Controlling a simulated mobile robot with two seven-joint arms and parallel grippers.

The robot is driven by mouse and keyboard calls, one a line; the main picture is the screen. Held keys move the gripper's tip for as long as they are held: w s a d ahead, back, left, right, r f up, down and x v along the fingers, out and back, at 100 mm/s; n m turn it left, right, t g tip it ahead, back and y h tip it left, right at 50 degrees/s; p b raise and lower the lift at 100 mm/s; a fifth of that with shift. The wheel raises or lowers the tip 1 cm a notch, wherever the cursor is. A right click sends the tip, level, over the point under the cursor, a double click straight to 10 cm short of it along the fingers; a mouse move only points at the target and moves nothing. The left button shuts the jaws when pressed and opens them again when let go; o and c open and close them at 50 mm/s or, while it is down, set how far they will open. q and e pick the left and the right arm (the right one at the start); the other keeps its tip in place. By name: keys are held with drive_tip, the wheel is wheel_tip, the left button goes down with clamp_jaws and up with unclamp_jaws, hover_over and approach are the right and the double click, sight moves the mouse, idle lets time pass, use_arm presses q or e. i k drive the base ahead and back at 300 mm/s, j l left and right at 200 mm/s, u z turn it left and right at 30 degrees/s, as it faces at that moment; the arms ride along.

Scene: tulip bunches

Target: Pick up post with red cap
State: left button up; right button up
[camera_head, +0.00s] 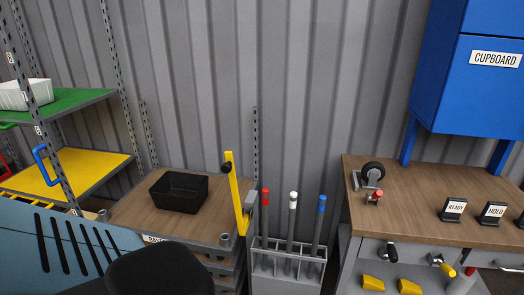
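The post with the red cap (265,220) stands upright in a grey slotted rack (290,268) in the head view, at the lower middle. It is the leftmost of three dark posts there. A white-capped post (292,222) stands in the middle and a blue-capped post (319,228) at the right, all apart from one another. The foot of the red-capped post is partly hidden by the rack. Neither of my grippers shows in this view.
A yellow bar (235,190) stands close left of the red-capped post, by a wooden-topped unit with a black bin (179,192). A workbench (430,205) with a caster (371,175) and small signs is at right, under a blue cupboard (465,90). Shelves (70,172) stand left.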

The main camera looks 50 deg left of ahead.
sight(265, 191)
drive_tip(key=j+u, duration=0.15)
drive_tip(key=u, duration=1.5)
